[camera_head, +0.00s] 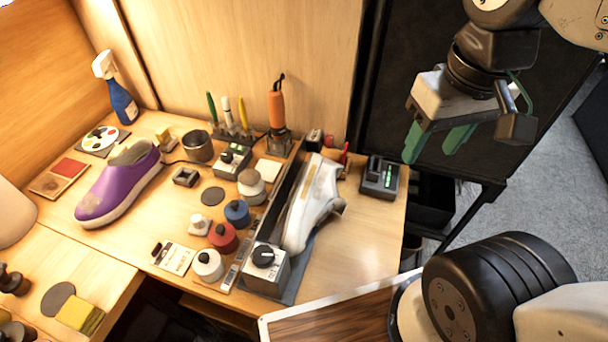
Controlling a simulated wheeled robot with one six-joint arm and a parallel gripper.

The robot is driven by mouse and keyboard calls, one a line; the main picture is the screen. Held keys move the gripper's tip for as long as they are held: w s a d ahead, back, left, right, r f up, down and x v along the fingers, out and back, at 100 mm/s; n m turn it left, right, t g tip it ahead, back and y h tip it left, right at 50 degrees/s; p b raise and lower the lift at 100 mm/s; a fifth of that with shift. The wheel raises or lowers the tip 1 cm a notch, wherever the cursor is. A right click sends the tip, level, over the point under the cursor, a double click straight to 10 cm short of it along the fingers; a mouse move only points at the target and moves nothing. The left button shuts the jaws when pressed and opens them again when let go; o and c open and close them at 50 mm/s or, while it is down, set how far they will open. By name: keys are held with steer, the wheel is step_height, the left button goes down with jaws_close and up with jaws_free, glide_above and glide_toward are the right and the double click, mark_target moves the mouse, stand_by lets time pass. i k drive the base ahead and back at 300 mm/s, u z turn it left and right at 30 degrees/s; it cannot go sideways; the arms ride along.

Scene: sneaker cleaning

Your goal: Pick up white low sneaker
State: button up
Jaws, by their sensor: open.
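The white low sneaker (316,200) rests at the right part of the wooden bench, on or against a dark narrow stand, its length running away from me. Part of its left side is hidden by the dark rail beside it. My gripper (432,143) hangs at the upper right, above and to the right of the sneaker and clear of it. Its two green fingers are apart with nothing between them.
A grey box with a knob (266,270) stands at the sneaker's near end. A dark device (380,178) sits to its right. Several small bottles, including a red one (223,238), stand to its left. A purple shoe (120,185) lies further left. Bare bench lies at the front right.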

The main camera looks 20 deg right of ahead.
mark_target(317, 196)
steer(key=k, duration=1)
steer(key=u, duration=2.5)
steer(key=i, duration=0.85)
steer(key=z, duration=3.05)
steer(key=i, duration=0.5)
steer(key=u, duration=0.05)
